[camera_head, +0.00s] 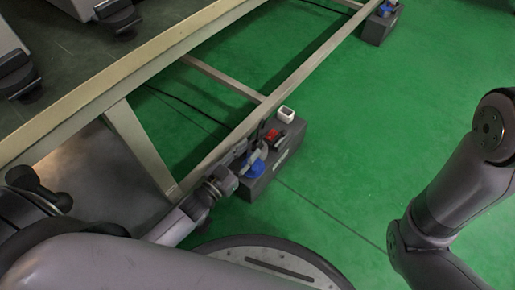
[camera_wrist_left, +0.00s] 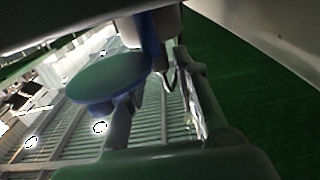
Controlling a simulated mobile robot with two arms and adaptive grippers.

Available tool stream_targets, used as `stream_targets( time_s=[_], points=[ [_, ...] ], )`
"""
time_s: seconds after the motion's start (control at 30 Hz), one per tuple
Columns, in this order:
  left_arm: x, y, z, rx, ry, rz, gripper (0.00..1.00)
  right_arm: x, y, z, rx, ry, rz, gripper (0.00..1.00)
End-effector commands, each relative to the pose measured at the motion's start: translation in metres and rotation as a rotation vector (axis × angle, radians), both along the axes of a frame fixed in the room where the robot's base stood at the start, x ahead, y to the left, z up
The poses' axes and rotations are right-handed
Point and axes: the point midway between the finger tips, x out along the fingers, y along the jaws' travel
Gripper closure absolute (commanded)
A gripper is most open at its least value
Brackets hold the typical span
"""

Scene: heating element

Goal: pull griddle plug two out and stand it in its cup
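A grey box (camera_head: 262,184) stands on the green floor beside a beam, with a blue round part (camera_head: 255,169) and a red part (camera_head: 271,136) on it. A small white cup (camera_head: 286,114) sits at its far end. My left gripper (camera_head: 247,158) is at the box, right by the blue part. In the left wrist view a blue-rimmed disc (camera_wrist_left: 108,78) and a white part (camera_wrist_left: 160,20) are close to the fingers. The disc hides part of the fingers, so I cannot tell whether they hold anything. I cannot make out the plug clearly. My right gripper is out of view.
A long pale beam frame (camera_head: 215,75) runs beside the box. A second grey box (camera_head: 376,30) with a blue part stands at the top right. Black cables lie on the floor. Green floor right of the box is clear.

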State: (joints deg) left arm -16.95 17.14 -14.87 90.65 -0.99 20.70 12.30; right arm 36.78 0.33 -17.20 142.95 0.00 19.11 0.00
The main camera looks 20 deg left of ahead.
Motion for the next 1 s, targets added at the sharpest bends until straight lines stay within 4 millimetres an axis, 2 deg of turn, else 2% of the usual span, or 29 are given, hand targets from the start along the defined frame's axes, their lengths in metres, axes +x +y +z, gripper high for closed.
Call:
stream_targets(
  time_s=[0.03,0.2,0.47,0.87,1.0],
  points=[
    [0.005,-0.003,-0.004,-0.001,-0.002,-0.001,0.72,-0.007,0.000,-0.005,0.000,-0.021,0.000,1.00],
    [0.023,-0.009,-0.002,0.000,-0.001,-0.001,0.72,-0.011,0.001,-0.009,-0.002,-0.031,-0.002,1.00],
    [0.025,-0.010,0.000,0.000,0.002,0.000,0.72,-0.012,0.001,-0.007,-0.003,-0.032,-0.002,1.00],
    [0.024,-0.009,0.000,0.000,0.002,0.000,0.98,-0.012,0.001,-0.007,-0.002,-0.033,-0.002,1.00],
    [0.024,-0.010,-0.001,0.000,0.002,0.000,1.00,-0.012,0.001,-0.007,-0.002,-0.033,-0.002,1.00]
  ],
)
